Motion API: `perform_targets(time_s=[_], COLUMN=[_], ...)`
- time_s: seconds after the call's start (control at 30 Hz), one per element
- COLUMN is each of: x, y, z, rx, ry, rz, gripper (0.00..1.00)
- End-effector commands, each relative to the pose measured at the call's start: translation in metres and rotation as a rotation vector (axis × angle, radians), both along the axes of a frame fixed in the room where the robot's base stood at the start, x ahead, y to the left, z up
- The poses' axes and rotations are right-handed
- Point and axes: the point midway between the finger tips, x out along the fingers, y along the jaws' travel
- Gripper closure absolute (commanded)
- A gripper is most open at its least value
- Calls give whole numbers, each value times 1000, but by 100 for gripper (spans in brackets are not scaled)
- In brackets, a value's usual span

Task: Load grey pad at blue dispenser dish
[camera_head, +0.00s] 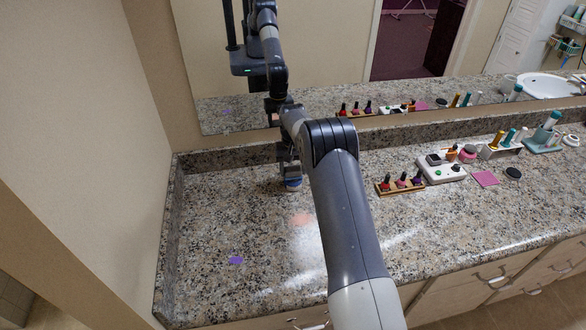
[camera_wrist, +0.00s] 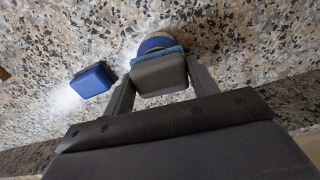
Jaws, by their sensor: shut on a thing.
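A grey pad (camera_wrist: 158,76) with a light blue layer along its far edge sits between the two fingers of my gripper (camera_wrist: 160,78) in the wrist view. My gripper is shut on it. A round blue dish (camera_wrist: 155,42) with a pale middle lies just beyond the pad; the pad hides its near part. I cannot tell whether pad and dish touch. In the head view my gripper (camera_head: 290,165) is low over the counter's back left, and a blue thing (camera_head: 293,185) shows beneath it. The held pad is hard to make out there.
A dark blue block (camera_wrist: 92,80) lies left of the dish in the wrist view. A peach patch (camera_head: 301,219) and a purple patch (camera_head: 236,260) lie on the counter. A polish-bottle rack (camera_head: 400,187) and white device (camera_head: 440,170) stand right. A mirror (camera_head: 340,60) rises behind.

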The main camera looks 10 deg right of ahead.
Motion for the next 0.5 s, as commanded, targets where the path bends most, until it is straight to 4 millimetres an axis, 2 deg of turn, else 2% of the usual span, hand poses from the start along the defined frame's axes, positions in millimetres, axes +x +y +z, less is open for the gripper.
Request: perform_targets(time_s=[0.3,0.5], x=[0,0], y=[0,0], z=[0,11], rx=[0,0], ry=[2,1], rz=[0,0], gripper=[63,63])
